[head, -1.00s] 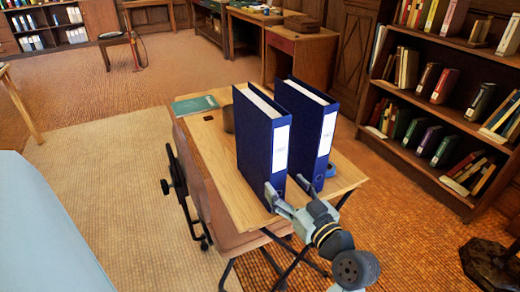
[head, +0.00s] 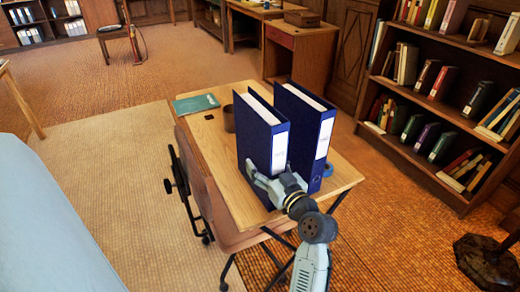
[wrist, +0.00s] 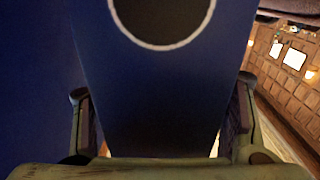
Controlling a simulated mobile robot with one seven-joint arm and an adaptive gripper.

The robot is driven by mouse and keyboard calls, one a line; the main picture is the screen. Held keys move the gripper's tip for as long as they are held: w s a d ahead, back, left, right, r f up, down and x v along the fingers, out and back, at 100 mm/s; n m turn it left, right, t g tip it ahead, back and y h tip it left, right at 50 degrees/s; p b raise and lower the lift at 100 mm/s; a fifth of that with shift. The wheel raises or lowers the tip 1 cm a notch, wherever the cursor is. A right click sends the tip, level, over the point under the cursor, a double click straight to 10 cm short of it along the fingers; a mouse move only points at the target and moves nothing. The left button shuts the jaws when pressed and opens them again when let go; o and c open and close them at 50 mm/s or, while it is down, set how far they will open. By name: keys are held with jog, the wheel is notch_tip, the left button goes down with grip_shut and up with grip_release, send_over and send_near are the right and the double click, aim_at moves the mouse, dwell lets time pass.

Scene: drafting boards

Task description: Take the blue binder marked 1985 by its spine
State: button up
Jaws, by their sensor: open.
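Two blue binders with white spine labels stand upright side by side on a small wooden desk (head: 240,192): the left binder (head: 257,132) and the right binder (head: 311,115). The label writing is too small to read, so I cannot tell which is marked 1985. My gripper (head: 264,180) is at the lower spine of the left binder, just below its label. In the wrist view my gripper (wrist: 163,115) is open, its fingers on either side of the blue spine (wrist: 160,85), with the ringed finger hole above. I cannot tell whether the fingers touch it.
The right binder stands close to the left one, with a narrow gap. A chair (head: 200,180) is at the desk's left side. A bookcase (head: 400,150) stands at the right.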

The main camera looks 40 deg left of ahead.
grip_shut()
dwell(0.8)
jog(key=shift+r, duration=0.1)
